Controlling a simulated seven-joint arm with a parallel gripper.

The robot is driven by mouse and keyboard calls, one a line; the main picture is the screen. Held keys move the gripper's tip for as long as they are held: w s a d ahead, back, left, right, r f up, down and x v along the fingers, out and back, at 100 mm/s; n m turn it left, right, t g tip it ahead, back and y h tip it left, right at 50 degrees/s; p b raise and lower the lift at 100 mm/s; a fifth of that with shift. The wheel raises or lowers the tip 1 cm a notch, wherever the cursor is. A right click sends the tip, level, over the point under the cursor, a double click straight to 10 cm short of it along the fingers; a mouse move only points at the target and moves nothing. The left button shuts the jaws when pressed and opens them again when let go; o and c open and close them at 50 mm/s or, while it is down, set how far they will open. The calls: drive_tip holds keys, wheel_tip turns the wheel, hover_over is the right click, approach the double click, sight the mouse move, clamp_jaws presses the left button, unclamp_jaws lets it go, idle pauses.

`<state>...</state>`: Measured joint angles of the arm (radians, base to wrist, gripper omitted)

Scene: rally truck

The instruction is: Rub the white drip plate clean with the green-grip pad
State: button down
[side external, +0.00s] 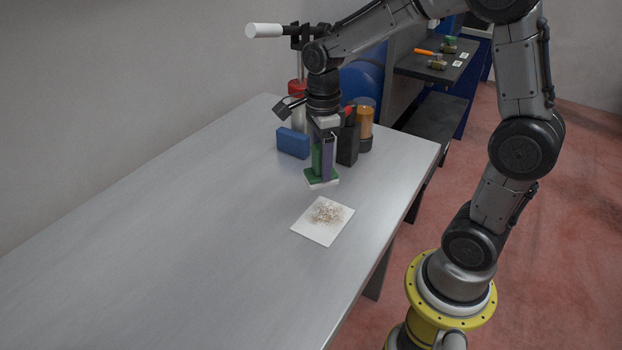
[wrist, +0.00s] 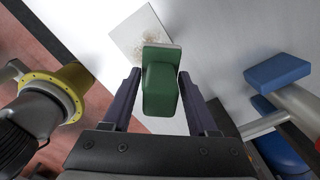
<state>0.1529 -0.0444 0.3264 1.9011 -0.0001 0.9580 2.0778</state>
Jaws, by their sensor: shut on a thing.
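The white drip plate (side external: 307,229) lies flat on the table, with a brownish speckled patch of dirt (side external: 327,214) on it. It also shows in the wrist view (wrist: 126,36), partly hidden by the pad. The green-grip pad (side external: 316,160) is upright, with its green grip above a green and white base. In the wrist view the pad (wrist: 160,88) sits between my two fingers. My gripper (side external: 322,158) is shut on the grip. The pad is behind the plate and apart from it; whether its base touches the table I cannot tell.
A blue block (side external: 293,143) stands left of my gripper. A black box (side external: 348,145) and an amber-topped container (side external: 365,122) stand close behind it to the right. The table (side external: 170,250) is clear to the left and front. A dark shelf (side external: 436,65) stands beyond.

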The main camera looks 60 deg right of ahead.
drive_tip(key=shift+m, duration=0.7)
drive_tip(key=shift+s+d+f, duration=0.15)
drive_tip(key=shift+d+f, duration=0.5)
drive_tip(key=shift+f, duration=0.7)
drive_tip(key=shift+s+d+f, duration=0.1)
drive_tip(key=shift+d+f, duration=0.55)
drive_tip(key=shift+f, duration=0.65)
drive_tip(key=shift+s+d+f, duration=0.15)
drive_tip(key=shift+d+f, duration=0.5)
drive_tip(key=shift+f, duration=0.7)
drive_tip(key=shift+a+f, duration=0.3)
drive_tip(key=shift+a, duration=0.35)
drive_tip(key=shift+a+f, duration=0.3)
drive_tip(key=shift+a, duration=2.95)
drive_tip(key=shift+d, duration=3.6)
drive_tip(key=shift+s+d, duration=0.35)
drive_tip(key=shift+s, duration=0.85)
drive_tip(key=shift+s+a, duration=0.15)
drive_tip(key=shift+a, duration=3.9)
drive_tip(key=shift+d+r, duration=0.1)
drive_tip(key=shift+d, duration=4)
wheel_tip(320, 180, up, 8)
